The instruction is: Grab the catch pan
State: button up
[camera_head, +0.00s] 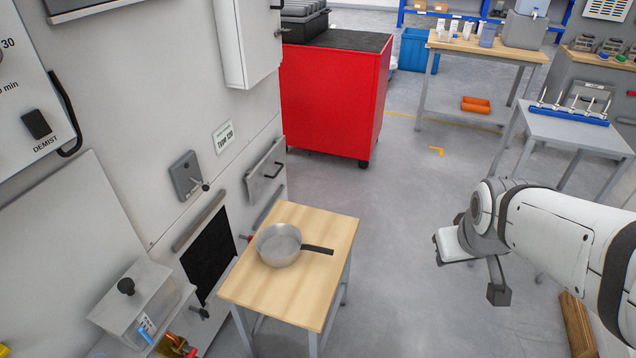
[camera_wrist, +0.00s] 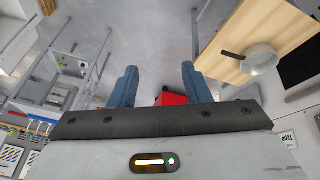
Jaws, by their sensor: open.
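The catch pan (camera_head: 279,245) is a round silver pan with a straight dark handle (camera_head: 317,249) pointing right. It sits upright on a small wooden-topped table (camera_head: 290,294) against the chamber wall. In the wrist view the pan (camera_wrist: 261,60) is at the upper right on the same table (camera_wrist: 238,30), its handle pointing left. My gripper (camera_head: 472,270) is over open floor to the right of the table, well apart from the pan. In the wrist view its two blue fingers (camera_wrist: 160,88) are spread, with nothing between them.
A red cabinet (camera_head: 328,98) stands behind the table. A wooden workbench (camera_head: 484,46) and a grey table with a blue rack (camera_head: 575,112) stand at the back right. The floor (camera_head: 400,220) between table and gripper is clear.

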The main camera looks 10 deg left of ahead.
jog(key=w+a+f+n+t+y+b, duration=0.1)
jog(key=w+a+f+n+t+b, duration=0.1)
jog(key=w+f+n+b, duration=0.35)
jog(key=w+a+f+n+t+b, duration=0.2)
jog(key=w+f, duration=0.6)
jog(key=w, duration=0.1)
jog(key=n+t+y+b, duration=0.2)
jog(key=n+y+b, duration=1.05)
jog(key=n, duration=0.25)
send_near(317, 251)
jog(key=shift+b+x, duration=0.45)
jog(key=shift+x, duration=0.75)
jog(key=shift+a+f+n, duration=0.2)
jog(key=shift+f+n, duration=0.1)
jog(key=shift+n, duration=0.05)
jog(key=shift+w+a, duration=0.2)
jog(key=shift+a, duration=0.1)
jog(key=x, duration=0.3)
jog(key=b+x, duration=0.1)
jog(key=x, duration=0.3)
jog(key=shift+w+d+r, duration=0.1)
jog(key=shift+r, duration=0.1)
